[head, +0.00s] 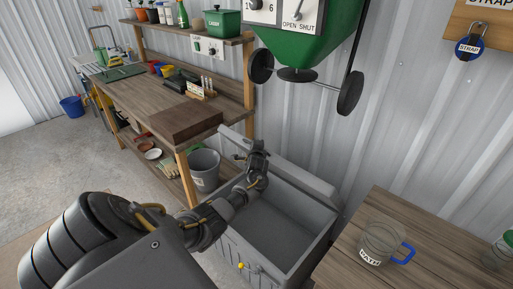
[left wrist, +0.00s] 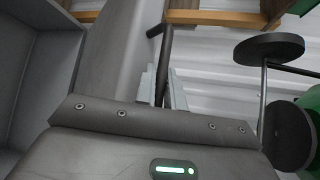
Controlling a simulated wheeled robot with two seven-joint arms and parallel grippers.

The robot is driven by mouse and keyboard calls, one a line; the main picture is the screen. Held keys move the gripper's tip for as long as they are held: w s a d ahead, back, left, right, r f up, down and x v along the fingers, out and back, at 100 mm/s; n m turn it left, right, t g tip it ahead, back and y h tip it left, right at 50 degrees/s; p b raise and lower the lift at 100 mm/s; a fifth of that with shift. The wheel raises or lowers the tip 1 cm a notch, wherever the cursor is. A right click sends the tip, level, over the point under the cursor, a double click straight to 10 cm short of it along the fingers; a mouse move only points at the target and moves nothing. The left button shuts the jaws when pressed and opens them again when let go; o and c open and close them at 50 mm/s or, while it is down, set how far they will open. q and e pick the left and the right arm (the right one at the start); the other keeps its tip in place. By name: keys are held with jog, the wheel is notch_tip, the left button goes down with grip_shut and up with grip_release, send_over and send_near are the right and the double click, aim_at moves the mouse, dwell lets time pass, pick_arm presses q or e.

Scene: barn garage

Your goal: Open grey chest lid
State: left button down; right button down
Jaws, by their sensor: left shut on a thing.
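The grey chest (head: 240,247) stands open in the middle of the head view, with its empty-looking inside exposed. Its grey lid (head: 305,178) is swung up at the back, near the corrugated wall. My left arm reaches across the chest from the left. My left gripper (head: 257,147) is at the raised lid, shut on a part of it, probably the handle. In the left wrist view the lid (left wrist: 112,55) runs close beside the gripper, with a dark bar between the pale fingers (left wrist: 162,88). The exact grip is partly hidden. My right gripper is not in view.
A wooden workbench (head: 135,90) with a bucket (head: 204,170) under its end stands left of the chest. A wooden table (head: 400,245) with a clear mug (head: 378,243) is at right. A green hopper (head: 310,40) with black discs hangs above the lid.

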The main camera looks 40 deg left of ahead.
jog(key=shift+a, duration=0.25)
pick_arm(q)
jog(key=c, duration=1.8)
grip_release()
jog(key=shift+o, duration=0.2)
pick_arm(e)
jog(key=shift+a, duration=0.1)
pick_arm(q)
jog(key=v, duration=1.1)
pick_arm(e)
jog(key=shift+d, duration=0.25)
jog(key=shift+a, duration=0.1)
